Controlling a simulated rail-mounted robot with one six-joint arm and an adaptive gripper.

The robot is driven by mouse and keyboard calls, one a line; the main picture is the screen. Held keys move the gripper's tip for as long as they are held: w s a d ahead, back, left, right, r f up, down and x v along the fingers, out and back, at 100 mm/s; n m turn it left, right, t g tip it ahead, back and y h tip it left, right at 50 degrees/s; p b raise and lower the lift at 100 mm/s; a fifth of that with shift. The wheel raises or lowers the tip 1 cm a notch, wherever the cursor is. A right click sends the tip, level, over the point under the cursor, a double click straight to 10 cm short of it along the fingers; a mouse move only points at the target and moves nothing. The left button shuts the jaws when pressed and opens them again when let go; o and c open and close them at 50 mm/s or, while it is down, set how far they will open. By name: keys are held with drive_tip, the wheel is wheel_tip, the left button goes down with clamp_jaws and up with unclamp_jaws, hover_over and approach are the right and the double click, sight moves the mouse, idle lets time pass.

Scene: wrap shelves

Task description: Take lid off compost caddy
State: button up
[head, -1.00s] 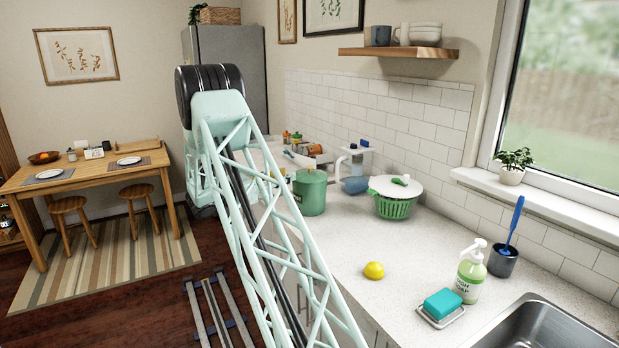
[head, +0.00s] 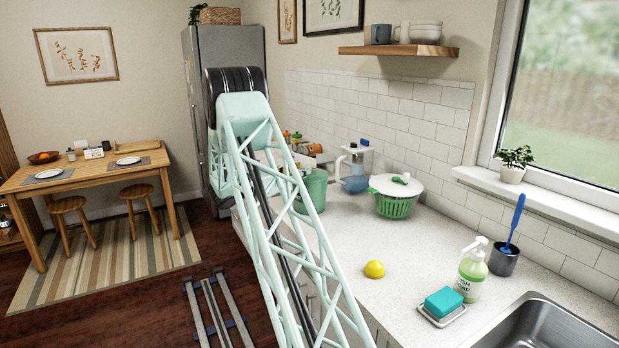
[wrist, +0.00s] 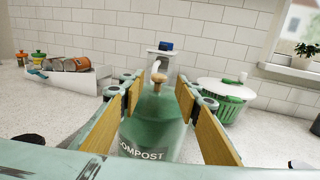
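The green compost caddy (wrist: 150,138), marked "COMPOST", stands upright on the counter in the wrist view. Its green domed lid (wrist: 155,104) is on it, with a wooden knob (wrist: 159,79) on top. My gripper (wrist: 159,88) is open, with one wood-coloured finger pad on each side of the lid and knob. I see no clear contact. In the head view the caddy (head: 316,189) is partly covered by my arm, and my gripper is hidden there.
A colander with a white cover (head: 394,203) stands right of the caddy. A blue-and-white item (head: 355,180) is just behind it.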

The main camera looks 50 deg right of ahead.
sight(317, 175)
drive_tip(key=shift+d, duration=0.3)
drive_tip(key=shift+d, duration=0.15)
drive_tip(key=shift+b+x, duration=0.7)
drive_tip(key=shift+x, duration=1.8)
drive_tip(key=c, duration=0.9)
